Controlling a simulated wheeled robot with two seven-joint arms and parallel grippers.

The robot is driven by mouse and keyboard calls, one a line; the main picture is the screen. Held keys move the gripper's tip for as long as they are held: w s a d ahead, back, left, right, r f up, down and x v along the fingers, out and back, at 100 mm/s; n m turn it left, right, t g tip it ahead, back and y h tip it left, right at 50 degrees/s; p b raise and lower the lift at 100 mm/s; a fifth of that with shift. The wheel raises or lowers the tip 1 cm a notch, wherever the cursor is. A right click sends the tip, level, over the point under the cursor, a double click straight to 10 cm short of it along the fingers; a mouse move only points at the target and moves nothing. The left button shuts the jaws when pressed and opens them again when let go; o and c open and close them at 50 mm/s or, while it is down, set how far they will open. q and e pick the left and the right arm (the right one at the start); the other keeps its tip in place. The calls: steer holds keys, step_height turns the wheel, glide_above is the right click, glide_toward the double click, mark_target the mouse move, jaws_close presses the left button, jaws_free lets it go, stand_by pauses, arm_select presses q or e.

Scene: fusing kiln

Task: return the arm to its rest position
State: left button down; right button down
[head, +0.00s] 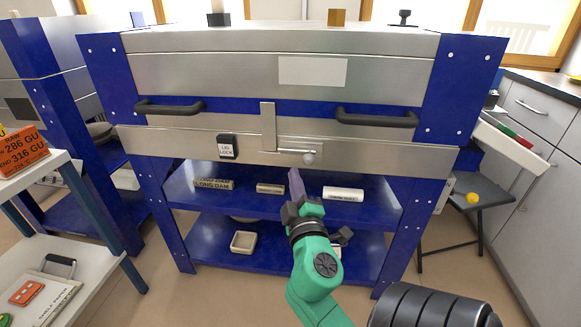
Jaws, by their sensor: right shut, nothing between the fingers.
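My right gripper (295,176) is shut and empty at the end of my green-jointed arm, which comes in from the bottom right. Its fingers point up and away, in front of the upper blue shelf of the kiln stand and just below the kiln's lower front edge. In the picture the fingertips lie a little below the round latch knob (309,158); I cannot tell the exact gap to the shelf or the knob. My left gripper is not in view.
The closed kiln (200,75) fills the middle, with two dark handles and a lid-lock box (227,147). Labelled dam blocks (343,193) lie on the shelf. A white shelf rack (75,218) stands left; a dark stool (480,192) stands right. Floor shows between.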

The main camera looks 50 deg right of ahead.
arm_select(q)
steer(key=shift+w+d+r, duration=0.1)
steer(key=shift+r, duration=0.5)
arm_select(e)
steer(key=shift+s+a, duration=0.35)
steer(key=shift+s, duration=0.1)
